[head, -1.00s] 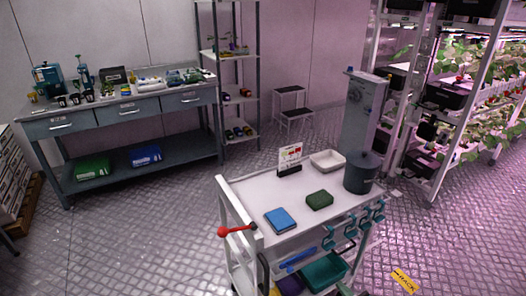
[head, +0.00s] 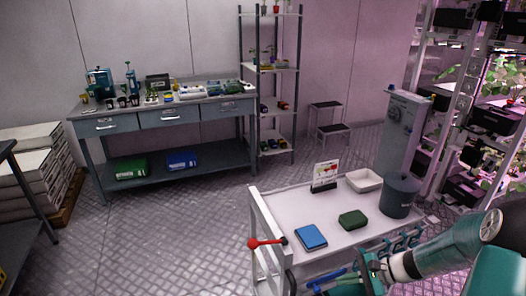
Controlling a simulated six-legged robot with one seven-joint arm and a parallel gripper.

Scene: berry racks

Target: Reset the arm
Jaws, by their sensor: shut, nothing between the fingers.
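My arm, in teal and dark grey, reaches in from the lower right of the head view. My gripper (head: 366,277) is at its end, low in the picture, in front of the near side of the white cart (head: 290,202). It is shut and empty. Its fingertips are small and partly hard to separate from the cart's lower parts behind them.
On the cart are a blue book-like item (head: 311,237), a green block (head: 353,220), a dark lidded bin (head: 400,195), a white tray (head: 364,181) and a sign (head: 324,175). A workbench (head: 160,118) stands behind; plant racks (head: 470,110) stand right. Floor left of the cart is clear.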

